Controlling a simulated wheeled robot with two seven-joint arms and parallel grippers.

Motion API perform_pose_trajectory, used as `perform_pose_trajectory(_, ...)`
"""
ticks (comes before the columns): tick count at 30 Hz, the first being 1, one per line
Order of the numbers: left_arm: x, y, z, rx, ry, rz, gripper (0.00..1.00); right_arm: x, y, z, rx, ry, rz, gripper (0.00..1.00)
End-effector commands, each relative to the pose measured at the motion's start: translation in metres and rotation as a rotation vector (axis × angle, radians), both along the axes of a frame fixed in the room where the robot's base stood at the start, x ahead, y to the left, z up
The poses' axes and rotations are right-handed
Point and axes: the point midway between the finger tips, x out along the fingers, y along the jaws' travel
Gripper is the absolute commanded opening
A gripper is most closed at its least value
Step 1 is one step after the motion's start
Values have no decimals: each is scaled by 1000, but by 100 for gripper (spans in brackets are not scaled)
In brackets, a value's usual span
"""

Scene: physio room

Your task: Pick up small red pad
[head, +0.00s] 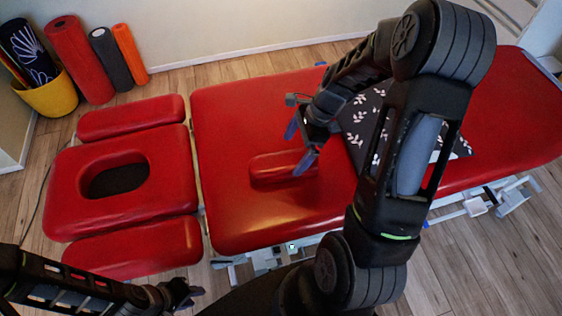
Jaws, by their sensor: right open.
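The small red pad (272,168) lies on the red top of the treatment table (225,115), near its middle. My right gripper (299,146) is above the pad's right end, with its blue-tipped fingers apart and nothing between them. One fingertip appears over the pad's right end; I cannot tell whether it touches. My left gripper (190,293) is low at the left, in front of the table and away from the pad. It is dark and small, and its finger gap is unclear.
A dark leaf-patterned cushion (360,115) lies on the table, partly hidden behind my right arm. The headrest section (165,180) with a face hole is at left. Rolled mats (80,60) and a yellow basket (52,96) stand by the wall.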

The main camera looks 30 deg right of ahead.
Motion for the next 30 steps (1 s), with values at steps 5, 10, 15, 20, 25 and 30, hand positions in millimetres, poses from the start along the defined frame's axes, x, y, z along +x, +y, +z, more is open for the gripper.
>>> perform_pose_trajectory(5, 0, 0, 0, 0, 0, 0, 31, 1, 2, -6, 1, 2, 1, 100)
perform_pose_trajectory(10, 0, 0, 0, 0, 0, 0, 31, 3, 8, -21, 1, 1, -1, 100)
perform_pose_trajectory(15, 0, 0, 0, 0, -1, 0, 31, 4, 9, -24, 0, 0, 0, 100)
perform_pose_trajectory(20, 0, 0, 1, 0, -1, 0, 31, 4, 9, -25, 0, 0, 0, 100)
perform_pose_trajectory(25, 0, 0, 4, 1, 1, 1, 31, 6, 15, -37, 2, 3, 2, 100)
perform_pose_trajectory(30, 0, 0, 7, 2, 2, 1, 31, 11, 23, -61, 2, 3, 0, 100)
